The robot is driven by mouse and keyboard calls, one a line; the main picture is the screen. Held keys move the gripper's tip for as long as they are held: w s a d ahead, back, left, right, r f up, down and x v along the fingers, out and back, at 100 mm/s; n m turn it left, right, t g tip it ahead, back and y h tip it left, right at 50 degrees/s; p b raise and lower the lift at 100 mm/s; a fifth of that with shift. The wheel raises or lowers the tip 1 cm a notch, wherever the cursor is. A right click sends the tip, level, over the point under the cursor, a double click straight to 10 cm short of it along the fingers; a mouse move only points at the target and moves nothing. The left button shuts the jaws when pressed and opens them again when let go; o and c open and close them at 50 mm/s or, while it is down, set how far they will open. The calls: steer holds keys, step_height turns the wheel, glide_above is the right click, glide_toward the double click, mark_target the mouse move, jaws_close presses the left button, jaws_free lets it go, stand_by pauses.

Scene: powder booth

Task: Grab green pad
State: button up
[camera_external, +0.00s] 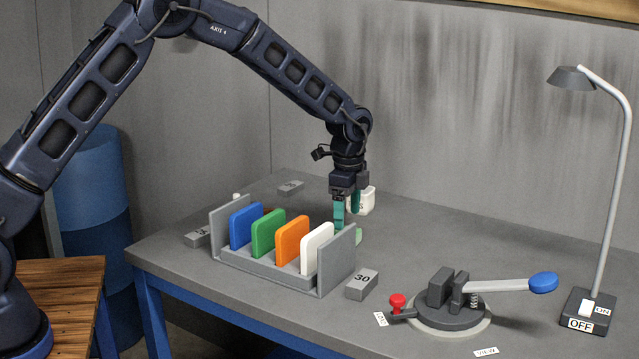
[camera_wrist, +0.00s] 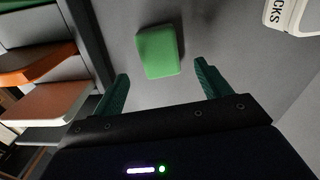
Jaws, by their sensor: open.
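A light green block (camera_wrist: 160,52) lies flat on the table in the wrist view, ahead of and between my fingertips, with nothing touching it. In the external view only a bit of it (camera_external: 358,236) shows beside the rack's right end panel. A darker green pad (camera_external: 268,233) stands upright in the grey rack (camera_external: 262,272), between a blue pad (camera_external: 246,226) and an orange pad (camera_external: 291,241). My gripper (camera_external: 347,210) points down behind the rack's right end, open and empty. Its teal fingers (camera_wrist: 161,74) show in the wrist view.
A white pad (camera_external: 317,247) also stands in the rack. A white lettered container (camera_external: 366,201) is close behind my gripper; it also shows in the wrist view (camera_wrist: 292,14). A block marked 30 (camera_external: 361,285), a clamp (camera_external: 450,300) and a lamp (camera_external: 612,180) stand to the right.

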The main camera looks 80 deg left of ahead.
mark_target(346, 230)
steer(key=shift+a+f, duration=0.1)
steer(key=shift+f, duration=2.65)
steer(key=c, duration=1.1)
steer(key=shift+o, duration=0.2)
steer(key=shift+r, duration=0.1)
